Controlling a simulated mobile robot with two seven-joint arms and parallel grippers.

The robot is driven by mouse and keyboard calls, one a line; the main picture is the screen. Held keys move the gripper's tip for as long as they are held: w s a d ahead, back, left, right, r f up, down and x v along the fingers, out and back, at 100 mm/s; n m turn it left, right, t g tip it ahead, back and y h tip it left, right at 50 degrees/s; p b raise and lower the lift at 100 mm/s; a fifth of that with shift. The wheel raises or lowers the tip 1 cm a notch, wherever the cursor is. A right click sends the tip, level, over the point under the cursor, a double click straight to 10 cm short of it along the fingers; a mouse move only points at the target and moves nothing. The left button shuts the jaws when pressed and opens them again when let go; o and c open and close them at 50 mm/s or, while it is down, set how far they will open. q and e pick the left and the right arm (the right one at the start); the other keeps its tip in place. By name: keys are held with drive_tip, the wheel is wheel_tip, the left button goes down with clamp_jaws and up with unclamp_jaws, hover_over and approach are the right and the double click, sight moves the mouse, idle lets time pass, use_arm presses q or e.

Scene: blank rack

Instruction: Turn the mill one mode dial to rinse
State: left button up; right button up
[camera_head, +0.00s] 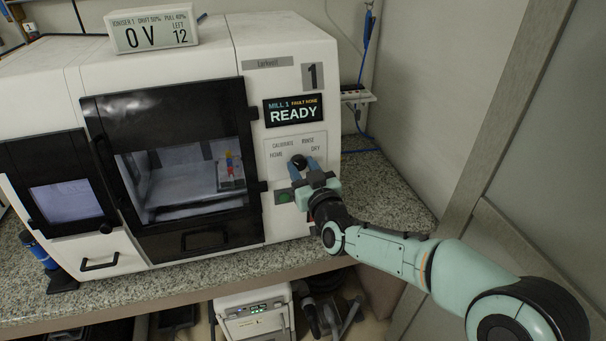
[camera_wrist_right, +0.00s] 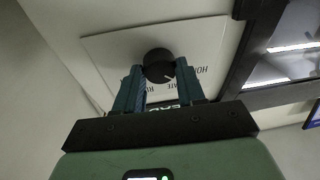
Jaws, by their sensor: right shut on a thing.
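The mill one mode dial (camera_head: 299,161) is a round black knob on a pale label plate (camera_head: 280,143) at the mill's right front. The plate reads CALIBRATE, RINSE, HOME and DRY; RINSE is at the upper right. My right gripper (camera_head: 304,168) reaches in from the right, its blue-grey fingers shut on the dial. In the right wrist view, the black dial (camera_wrist_right: 158,65) sits between the fingertips (camera_wrist_right: 158,74). A white mark on it points down and right, towards the HOME and CALIBRATE lettering, partly hidden. My left gripper is out of view.
The white mill (camera_head: 285,80) stands on a speckled counter (camera_head: 385,185). Its screen (camera_head: 293,110) reads READY. A green button (camera_head: 284,197) sits just below the plate. An ioniser display (camera_head: 152,30) stands on top. Free counter lies right of the mill, before a wall.

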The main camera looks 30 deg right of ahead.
drive_tip(key=shift+f+m+b, duration=0.2)
drive_tip(key=shift+m+b, duration=0.25)
drive_tip(key=shift+m, duration=0.05)
drive_tip(key=m+h+b, duration=0.1)
drive_tip(key=m+b, duration=0.1)
drive_tip(key=m, duration=0.1)
drive_tip(key=m+b, duration=0.1)
drive_tip(key=m, duration=0.2)
drive_tip(key=shift+a+h, duration=0.1)
drive_tip(key=shift+h, duration=0.3)
drive_tip(key=m+h+b, duration=0.1)
drive_tip(key=m, duration=0.3)
drive_tip(key=shift+a+m, duration=0.1)
drive_tip(key=shift+m, duration=0.2)
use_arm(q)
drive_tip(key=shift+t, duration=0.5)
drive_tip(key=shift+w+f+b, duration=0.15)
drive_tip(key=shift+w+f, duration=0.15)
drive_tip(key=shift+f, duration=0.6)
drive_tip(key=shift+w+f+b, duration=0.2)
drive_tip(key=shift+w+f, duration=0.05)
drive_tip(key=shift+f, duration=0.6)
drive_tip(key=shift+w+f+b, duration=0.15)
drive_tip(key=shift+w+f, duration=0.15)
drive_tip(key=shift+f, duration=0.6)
use_arm(e)
drive_tip(key=shift+r+m+g+h, duration=0.1)
drive_tip(key=shift+m+g+h, duration=0.35)
drive_tip(key=shift+m, duration=1.65)
drive_tip(key=o, duration=1)
